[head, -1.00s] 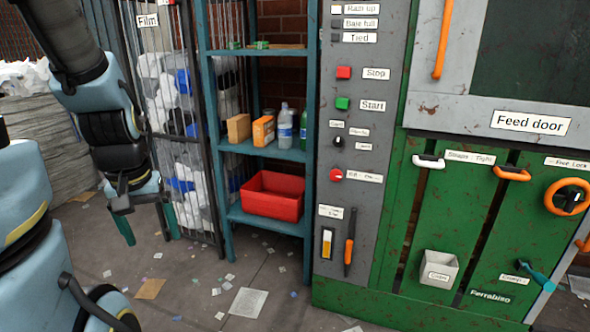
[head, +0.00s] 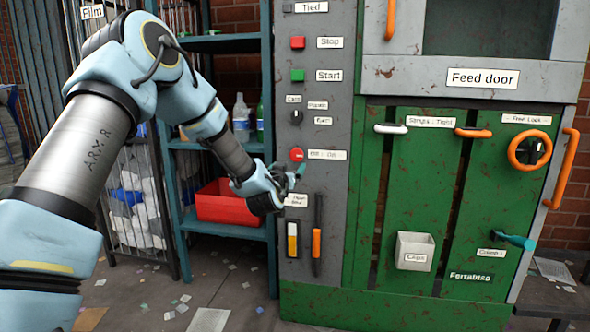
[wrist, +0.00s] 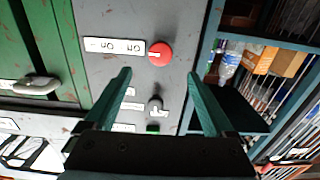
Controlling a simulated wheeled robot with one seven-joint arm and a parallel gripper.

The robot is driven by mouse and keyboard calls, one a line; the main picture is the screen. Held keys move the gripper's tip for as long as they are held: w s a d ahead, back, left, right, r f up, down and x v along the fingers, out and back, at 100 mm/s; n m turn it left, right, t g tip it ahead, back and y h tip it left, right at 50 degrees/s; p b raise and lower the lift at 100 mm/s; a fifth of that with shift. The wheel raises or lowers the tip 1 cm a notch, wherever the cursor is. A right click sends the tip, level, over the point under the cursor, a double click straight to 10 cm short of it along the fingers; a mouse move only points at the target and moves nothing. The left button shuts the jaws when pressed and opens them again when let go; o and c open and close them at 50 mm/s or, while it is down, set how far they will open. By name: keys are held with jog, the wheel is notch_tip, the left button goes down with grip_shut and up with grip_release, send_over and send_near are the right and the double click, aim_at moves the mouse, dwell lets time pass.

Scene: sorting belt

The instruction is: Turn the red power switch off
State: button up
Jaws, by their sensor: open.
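The red power switch (head: 297,154) is a round red knob on the grey control panel, left of an "Off - On" label (head: 327,155). In the wrist view the red switch (wrist: 159,54) appears upside down with its label (wrist: 113,46) at its left. A pale mark on the knob points roughly toward the label. My gripper (head: 297,172) is just below and in front of the switch in the head view. In the wrist view my gripper (wrist: 159,74) is open and empty, its teal fingers apart, with the switch between and beyond their tips, not touching.
Red stop (head: 298,42) and green start (head: 297,75) buttons and a black selector (head: 296,117) sit above the switch. An orange-handled tool (head: 317,240) hangs below. A shelf with a red bin (head: 215,205) stands left; the green feed-door machine (head: 460,240) is right.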

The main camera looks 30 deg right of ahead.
aim_at(296, 156)
jog(key=x, duration=1)
jog(key=shift+w+d, duration=0.15)
jog(key=shift+w, duration=0.1)
jog(key=c, duration=1.4)
